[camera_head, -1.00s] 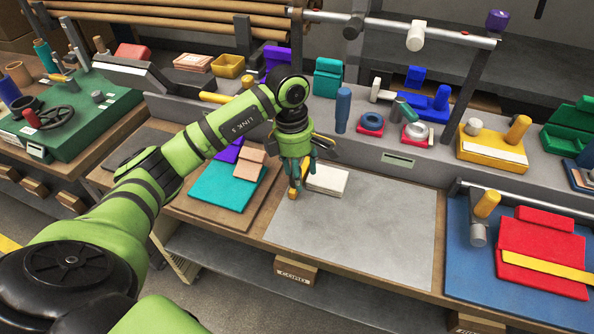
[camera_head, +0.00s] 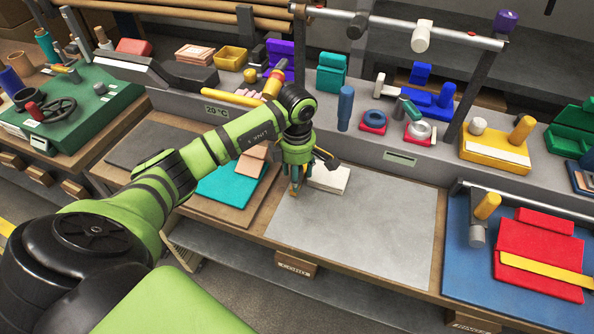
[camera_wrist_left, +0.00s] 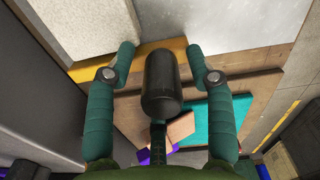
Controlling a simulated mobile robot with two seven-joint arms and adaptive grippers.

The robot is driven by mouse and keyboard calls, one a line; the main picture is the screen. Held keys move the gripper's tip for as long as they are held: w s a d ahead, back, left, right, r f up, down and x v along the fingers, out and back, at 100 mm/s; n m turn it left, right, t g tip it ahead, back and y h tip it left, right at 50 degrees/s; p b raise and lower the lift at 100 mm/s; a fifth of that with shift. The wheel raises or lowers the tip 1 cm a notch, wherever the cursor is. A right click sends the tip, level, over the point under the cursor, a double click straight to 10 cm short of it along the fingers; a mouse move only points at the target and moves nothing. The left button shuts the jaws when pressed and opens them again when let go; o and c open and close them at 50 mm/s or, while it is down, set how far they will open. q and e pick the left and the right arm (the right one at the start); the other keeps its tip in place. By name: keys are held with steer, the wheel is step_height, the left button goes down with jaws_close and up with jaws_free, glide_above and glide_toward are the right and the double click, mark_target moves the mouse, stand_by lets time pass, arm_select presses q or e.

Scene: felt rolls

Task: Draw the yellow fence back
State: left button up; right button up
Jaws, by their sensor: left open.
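A yellow strip, which looks like the fence, lies by the left edge of the grey sheet and is mostly hidden behind my left gripper (camera_head: 297,187) in the head view. In the left wrist view the yellow fence (camera_wrist_left: 90,70) runs across the picture along a pale block (camera_wrist_left: 110,25), passing near the fingertips. My left gripper (camera_wrist_left: 160,55) is open, its two green fingers apart and pointing down. A dark cylinder (camera_wrist_left: 161,82) stands between the fingers in that view; I cannot tell what it belongs to. Contact with the fence cannot be told. My right gripper is not in view.
The grey sheet (camera_head: 360,230) is clear to the right. A white block (camera_head: 330,178) sits just right of my gripper. Teal felt (camera_head: 228,188) lies to the left. Another yellow bar (camera_head: 545,272) crosses red felt (camera_head: 535,245) at right. A loaded ledge (camera_head: 390,165) stands behind.

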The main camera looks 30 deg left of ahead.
arm_select(q)
steer(key=shift+s+r, duration=0.1)
steer(key=shift+s, duration=0.05)
jaws_close()
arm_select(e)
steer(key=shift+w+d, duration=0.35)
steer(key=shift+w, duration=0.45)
